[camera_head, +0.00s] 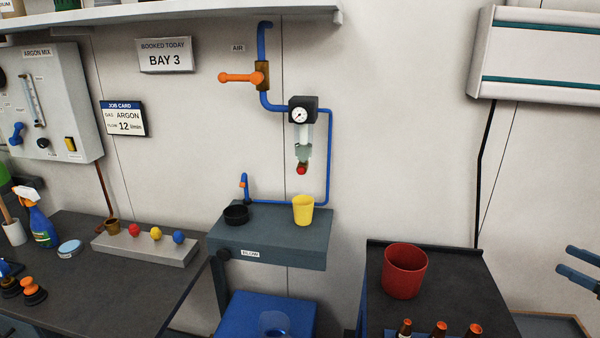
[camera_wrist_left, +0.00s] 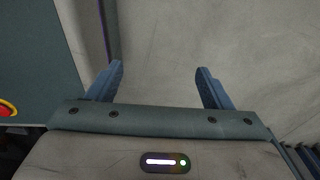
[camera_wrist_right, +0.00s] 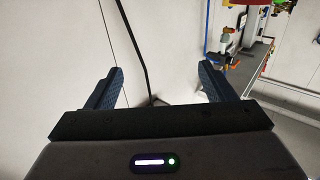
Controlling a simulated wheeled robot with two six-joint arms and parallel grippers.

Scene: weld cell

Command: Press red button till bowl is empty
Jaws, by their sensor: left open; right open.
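The air filter bowl (camera_head: 303,144) hangs under the gauge on the wall, clear with a greyish-green lower part. Its liquid level is too small to tell. The red button (camera_head: 301,170) sits at the bowl's lower end. A yellow cup (camera_head: 303,211) stands upright below it on the grey shelf. My right gripper (camera_head: 579,264) is at the far right edge, well away from the bowl; it is open and empty in the right wrist view (camera_wrist_right: 160,82). My left gripper (camera_wrist_left: 158,76) is open and empty in the left wrist view, facing a pale wall.
A black dish (camera_head: 236,215) shares the grey shelf (camera_head: 290,249). A red bucket (camera_head: 404,271) and several brown bottles stand on the dark cart (camera_head: 470,290). An orange valve lever (camera_head: 240,77) juts left above the gauge (camera_head: 299,115). A red-yellow round thing (camera_wrist_left: 7,108) shows in the left wrist view.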

